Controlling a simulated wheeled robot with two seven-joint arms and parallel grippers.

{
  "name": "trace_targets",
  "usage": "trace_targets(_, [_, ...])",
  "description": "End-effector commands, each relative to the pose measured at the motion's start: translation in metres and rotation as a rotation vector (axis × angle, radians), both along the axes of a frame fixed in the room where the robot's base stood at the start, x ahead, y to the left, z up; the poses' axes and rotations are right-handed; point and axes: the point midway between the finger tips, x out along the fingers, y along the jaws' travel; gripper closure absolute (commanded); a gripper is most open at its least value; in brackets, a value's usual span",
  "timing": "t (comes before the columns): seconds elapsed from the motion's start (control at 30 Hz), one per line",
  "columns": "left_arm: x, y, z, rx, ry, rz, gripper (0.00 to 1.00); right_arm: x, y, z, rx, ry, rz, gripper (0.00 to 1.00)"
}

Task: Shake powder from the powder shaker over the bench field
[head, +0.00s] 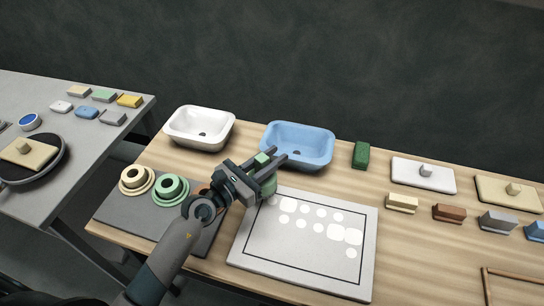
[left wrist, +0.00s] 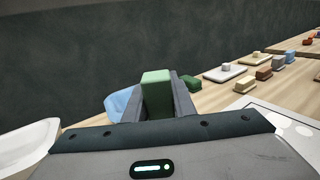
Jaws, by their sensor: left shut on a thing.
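My left gripper (head: 277,156) is shut on a green powder shaker (head: 264,181), held above the back left edge of the bench field. In the left wrist view the shaker (left wrist: 157,92) stands between the two fingers. The shaker's lower part is partly hidden by the gripper in the head view. The bench field is a pale board (head: 290,254) with a black outline. Several round white powder spots (head: 319,227) and some larger white patches lie on its upper and right part. The lower left of the field is bare. My right gripper is not in view.
A white basin (head: 200,126) and a blue basin (head: 298,144) stand behind. A dark green block (head: 361,154) stands right of the blue basin. Cream and green ringed pieces (head: 170,188) sit on a grey mat (head: 118,215) at left. Plates and small blocks line the right side.

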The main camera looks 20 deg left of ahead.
Motion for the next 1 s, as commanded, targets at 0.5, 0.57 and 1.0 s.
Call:
trace_targets(0.5, [-0.002, -0.050, 0.004, -0.003, -0.001, 0.000, 1.00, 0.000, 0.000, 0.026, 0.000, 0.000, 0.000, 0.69])
trace_targets(0.57, [-0.002, -0.056, 0.004, -0.004, -0.001, 0.000, 1.00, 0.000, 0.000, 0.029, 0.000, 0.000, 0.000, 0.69])
trace_targets(1.0, [-0.003, -0.102, 0.003, -0.004, -0.001, 0.000, 1.00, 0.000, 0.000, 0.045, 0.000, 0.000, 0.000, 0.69])
